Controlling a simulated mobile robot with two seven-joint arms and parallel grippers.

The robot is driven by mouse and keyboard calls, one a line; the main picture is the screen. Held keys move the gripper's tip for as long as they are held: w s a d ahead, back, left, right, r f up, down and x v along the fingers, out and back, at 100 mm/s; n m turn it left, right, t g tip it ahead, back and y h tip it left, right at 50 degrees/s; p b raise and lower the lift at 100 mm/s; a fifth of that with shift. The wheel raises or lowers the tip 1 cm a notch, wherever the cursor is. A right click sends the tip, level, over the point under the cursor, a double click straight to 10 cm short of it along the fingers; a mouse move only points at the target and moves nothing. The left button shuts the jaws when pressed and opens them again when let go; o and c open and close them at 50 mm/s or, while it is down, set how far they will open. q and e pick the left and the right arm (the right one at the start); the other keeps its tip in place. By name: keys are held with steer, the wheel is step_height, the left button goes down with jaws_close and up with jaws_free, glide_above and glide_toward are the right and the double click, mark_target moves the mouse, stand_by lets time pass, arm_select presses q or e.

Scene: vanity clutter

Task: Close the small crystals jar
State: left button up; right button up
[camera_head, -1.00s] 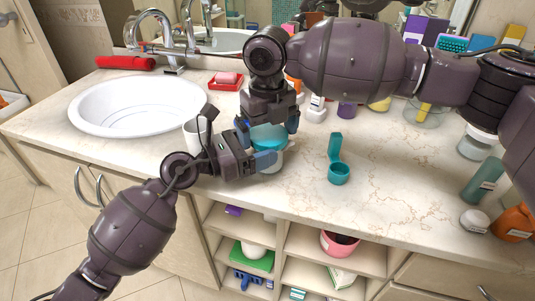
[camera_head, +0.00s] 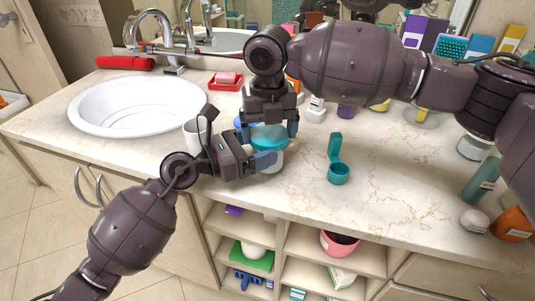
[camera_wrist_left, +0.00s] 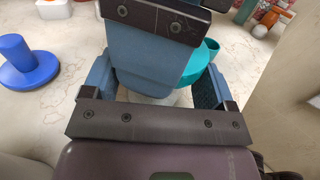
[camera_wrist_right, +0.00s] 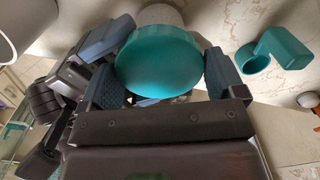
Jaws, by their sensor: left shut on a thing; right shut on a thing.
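The small crystals jar (camera_head: 272,162) stands near the counter's front edge, pale-bodied with a teal lid (camera_head: 268,142) on top. The lid fills the middle of the right wrist view (camera_wrist_right: 160,62), with the pale jar body (camera_wrist_right: 160,15) behind it. My left gripper (camera_head: 268,160) comes in from the left, low, with its fingers around the jar body. My right gripper (camera_head: 270,128) points down from above, its fingers on opposite sides of the lid. In the left wrist view most of the jar is hidden. I cannot tell how tightly the lid is seated.
A teal scoop (camera_head: 338,174) lies right of the jar. A white cup (camera_head: 192,135) stands close behind my left gripper, and a blue object (camera_wrist_left: 27,65) is nearby. The sink (camera_head: 135,105) is at left. Bottles line the back and right; the counter's right middle is free.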

arm_select(q)
steer(key=shift+w, duration=0.1)
arm_select(e)
steer(key=shift+s+a, duration=0.1)
steer(key=shift+a, duration=0.05)
steer(key=o, duration=0.8)
steer(key=shift+c, duration=0.2)
steer(key=shift+r, duration=0.1)
step_height(320, 180, up, 3)
steer(key=shift+r, duration=0.65)
step_height(320, 180, up, 12)
